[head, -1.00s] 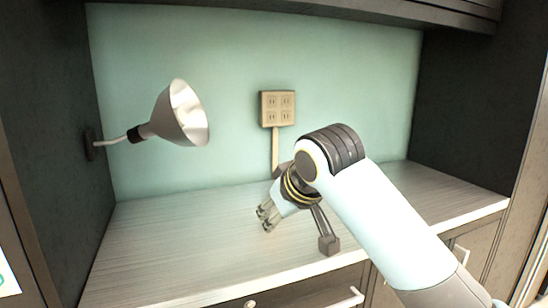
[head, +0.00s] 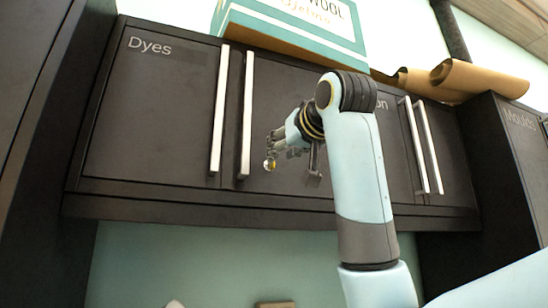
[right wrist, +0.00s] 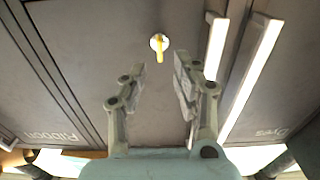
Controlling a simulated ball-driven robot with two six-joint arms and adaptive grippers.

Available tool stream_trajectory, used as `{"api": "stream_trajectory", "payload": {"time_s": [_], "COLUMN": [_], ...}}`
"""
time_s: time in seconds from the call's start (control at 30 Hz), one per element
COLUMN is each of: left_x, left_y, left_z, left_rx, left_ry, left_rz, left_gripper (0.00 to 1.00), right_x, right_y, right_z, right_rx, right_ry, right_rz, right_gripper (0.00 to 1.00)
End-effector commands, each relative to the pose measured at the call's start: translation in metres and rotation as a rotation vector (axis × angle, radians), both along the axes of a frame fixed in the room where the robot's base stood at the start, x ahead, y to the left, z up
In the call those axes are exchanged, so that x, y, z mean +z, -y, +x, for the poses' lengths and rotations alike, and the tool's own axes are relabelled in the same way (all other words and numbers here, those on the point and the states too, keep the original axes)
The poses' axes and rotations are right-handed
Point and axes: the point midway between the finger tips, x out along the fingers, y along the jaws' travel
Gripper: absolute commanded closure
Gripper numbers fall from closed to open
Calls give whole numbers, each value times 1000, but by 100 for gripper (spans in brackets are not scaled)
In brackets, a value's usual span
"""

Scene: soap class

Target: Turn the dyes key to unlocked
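The dyes key is a small yellow key (right wrist: 159,50) in a round, pale lock on a dark cabinet door. It points along the lock's vertical line in the right wrist view. In the head view it shows as a small bright spot (head: 269,165), right of the two long white handles. My right gripper (head: 275,150) is at the door front beside the key. In the right wrist view my gripper (right wrist: 160,62) is open and empty, with the key between and just beyond its fingertips. My left gripper is out of view.
The Dyes door (head: 150,110) is shut, with white bar handles (head: 246,115) close by the lock. Another handle pair (head: 421,145) is further right. A teal box (head: 290,30) and brown rolls (head: 480,78) lie on top.

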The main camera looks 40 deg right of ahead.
Motion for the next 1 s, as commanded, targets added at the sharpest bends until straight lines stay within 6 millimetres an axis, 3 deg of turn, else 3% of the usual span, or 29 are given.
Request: {"api": "stream_trajectory", "payload": {"time_s": [0.1,0.3,0.67,0.9,1.0], "left_x": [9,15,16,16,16], "left_y": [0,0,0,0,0], "left_z": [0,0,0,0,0], "left_rx": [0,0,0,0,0], "left_ry": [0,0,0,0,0], "left_rz": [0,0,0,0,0], "left_gripper": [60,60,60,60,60], "right_x": [1,1,-1,0,0], "right_y": [6,12,13,13,13], "right_z": [23,49,56,56,56], "right_rx": [-1,0,0,0,0], "right_ry": [-4,-1,1,1,1], "right_rz": [1,0,0,0,0], "right_gripper": [70,70,70,99,100]}}
